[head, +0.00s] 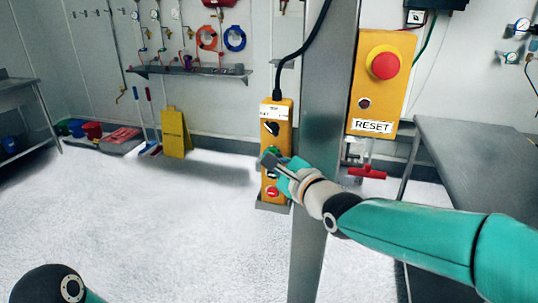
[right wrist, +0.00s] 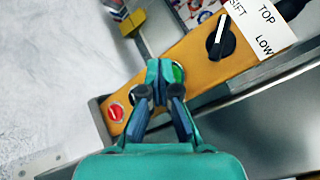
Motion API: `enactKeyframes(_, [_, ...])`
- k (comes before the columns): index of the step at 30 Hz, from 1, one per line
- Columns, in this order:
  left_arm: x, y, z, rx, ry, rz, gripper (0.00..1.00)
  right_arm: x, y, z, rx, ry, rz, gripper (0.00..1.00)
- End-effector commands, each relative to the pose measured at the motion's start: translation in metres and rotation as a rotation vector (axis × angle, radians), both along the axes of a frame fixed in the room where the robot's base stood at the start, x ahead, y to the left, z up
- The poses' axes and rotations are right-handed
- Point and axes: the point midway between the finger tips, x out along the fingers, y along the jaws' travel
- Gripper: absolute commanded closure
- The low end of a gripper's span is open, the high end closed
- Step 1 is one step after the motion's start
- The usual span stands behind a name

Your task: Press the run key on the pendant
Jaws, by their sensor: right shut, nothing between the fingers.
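The yellow pendant (head: 267,188) stands upright against a grey post in the head view, with a black cable from its top. In the right wrist view the pendant (right wrist: 190,50) crosses diagonally. It carries a black selector knob (right wrist: 220,37), a green key (right wrist: 178,73) and a red key (right wrist: 115,112). My right gripper (right wrist: 165,68) is shut and empty, its fingertips at the green key and partly covering it. I cannot tell whether they touch it. The right gripper (head: 270,161) also covers the pendant's middle in the head view. My left gripper is out of view.
A yellow box (head: 364,85) with a red mushroom button (head: 385,65) and a RESET label is on the post (head: 325,100). A steel table (head: 480,150) is at the right. A yellow floor sign (head: 176,133) stands behind left.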

Motion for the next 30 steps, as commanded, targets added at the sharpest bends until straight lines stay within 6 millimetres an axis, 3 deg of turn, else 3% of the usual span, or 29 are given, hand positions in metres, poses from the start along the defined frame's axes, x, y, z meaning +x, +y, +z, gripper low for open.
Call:
enactKeyframes(12, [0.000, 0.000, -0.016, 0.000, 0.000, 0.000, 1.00, -0.015, 0.004, -0.003, 0.000, 0.000, 0.000, 1.00])
enactKeyframes(25, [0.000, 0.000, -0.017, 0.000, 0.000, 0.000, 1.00, -0.018, 0.006, -0.001, 0.000, 0.000, 0.000, 1.00])
enactKeyframes(30, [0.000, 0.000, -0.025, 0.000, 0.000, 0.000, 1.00, -0.031, 0.010, -0.002, 0.002, -0.001, 0.001, 1.00])
